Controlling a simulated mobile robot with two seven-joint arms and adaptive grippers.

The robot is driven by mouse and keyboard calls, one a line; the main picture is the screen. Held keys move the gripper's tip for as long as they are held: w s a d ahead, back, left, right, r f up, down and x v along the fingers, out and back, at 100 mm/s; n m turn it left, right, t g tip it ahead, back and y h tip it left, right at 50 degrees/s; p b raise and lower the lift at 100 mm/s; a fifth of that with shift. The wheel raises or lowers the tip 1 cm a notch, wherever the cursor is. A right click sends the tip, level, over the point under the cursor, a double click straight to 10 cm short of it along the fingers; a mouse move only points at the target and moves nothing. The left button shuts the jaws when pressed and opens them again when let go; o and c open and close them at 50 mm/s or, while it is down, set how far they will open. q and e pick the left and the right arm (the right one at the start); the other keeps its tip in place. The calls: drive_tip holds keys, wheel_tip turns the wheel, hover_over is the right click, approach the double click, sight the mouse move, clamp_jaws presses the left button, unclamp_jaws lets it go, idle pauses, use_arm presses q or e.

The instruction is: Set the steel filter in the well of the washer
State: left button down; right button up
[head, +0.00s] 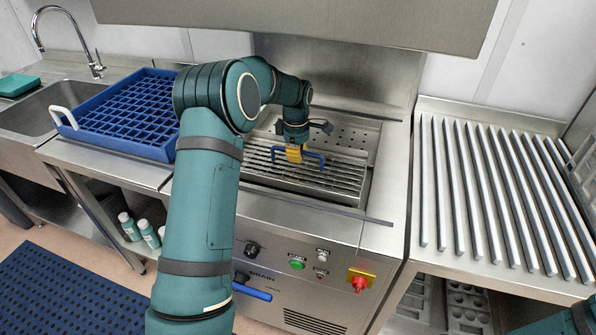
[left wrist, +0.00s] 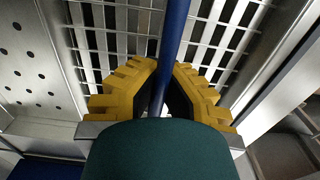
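The steel filter (head: 335,182) is a slatted rectangular tray with a blue bar handle (head: 318,156). It lies at the well of the washer (head: 378,150), in front of a perforated steel plate. I cannot tell whether it rests fully down or is held slightly up. My left gripper (head: 294,153) comes from above, with its yellow fingers at the middle of the handle. In the left wrist view, the blue handle (left wrist: 172,40) runs between the fingers (left wrist: 163,82), which close on it from both sides. The filter's slats (left wrist: 120,45) show behind. My right gripper is out of view.
A blue rack (head: 125,115) stands on the left counter beside the sink (head: 40,110). A ribbed steel drain table (head: 480,190) is on the right. A steel hood (head: 310,20) hangs above the washer. The control panel has a red knob (head: 359,284) in front.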

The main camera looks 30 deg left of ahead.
sight(297, 166)
use_arm(q)
drive_tip(key=shift+w+f+b, duration=0.1)
drive_tip(key=shift+f+b, duration=0.4)
drive_tip(key=shift+f, duration=2.15)
drive_tip(key=shift+f, duration=0.2)
drive_tip(key=c, duration=1.1)
unclamp_jaws()
drive_tip(key=shift+f, duration=0.1)
drive_tip(key=shift+c, duration=0.2)
wheel_tip(297, 166, up, 8)
drive_tip(key=shift+p, duration=0.8)
